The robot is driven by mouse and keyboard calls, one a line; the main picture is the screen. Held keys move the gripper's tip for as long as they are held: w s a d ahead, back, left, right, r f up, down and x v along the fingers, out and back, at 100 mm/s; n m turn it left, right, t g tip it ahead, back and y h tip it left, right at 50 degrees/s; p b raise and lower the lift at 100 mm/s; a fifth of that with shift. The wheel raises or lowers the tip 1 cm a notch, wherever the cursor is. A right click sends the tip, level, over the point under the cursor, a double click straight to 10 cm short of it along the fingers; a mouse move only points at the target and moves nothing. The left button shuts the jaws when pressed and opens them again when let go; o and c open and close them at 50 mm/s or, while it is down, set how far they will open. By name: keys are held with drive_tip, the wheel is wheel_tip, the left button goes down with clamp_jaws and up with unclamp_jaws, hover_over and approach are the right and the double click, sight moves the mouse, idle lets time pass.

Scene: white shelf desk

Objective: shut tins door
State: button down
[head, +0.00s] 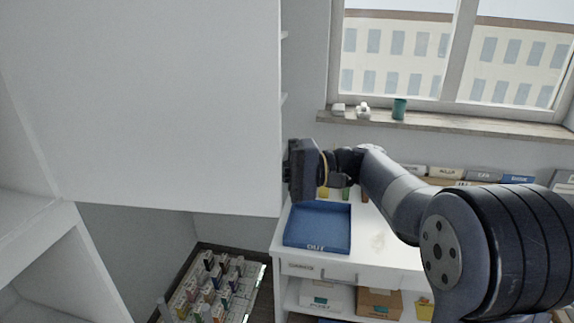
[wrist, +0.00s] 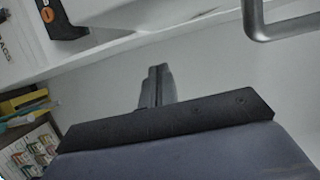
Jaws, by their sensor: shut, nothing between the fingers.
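A large white door panel (head: 160,100) stands open and fills the upper left of the head view. No label on it is readable. My gripper (head: 288,170) is at the door's right edge in the head view, its fingertips partly hidden by that edge. In the wrist view the fingers (wrist: 157,85) are together and empty, in front of a plain grey-white surface that looks like the door's other face. A metal bar handle (wrist: 265,32) shows at the upper right of the wrist view, apart from the fingers. I cannot tell whether the fingers touch the door.
A white desk holds a blue tray (head: 318,228) marked OUT below my gripper. A board with several small coloured items (head: 215,288) lies lower left. A windowsill (head: 450,122) with a green cup (head: 399,109) is behind. The wrist view shows a black and orange object (wrist: 62,20) on a shelf.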

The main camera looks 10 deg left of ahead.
sight(250, 187)
drive_tip(key=shift+s+a+p, duration=0.2)
drive_tip(key=shift+s+p, duration=0.05)
drive_tip(key=shift+s, duration=0.85)
drive_tip(key=shift+s+a+p, duration=0.15)
drive_tip(key=shift+s+p, duration=0.1)
drive_tip(key=shift+s, duration=0.8)
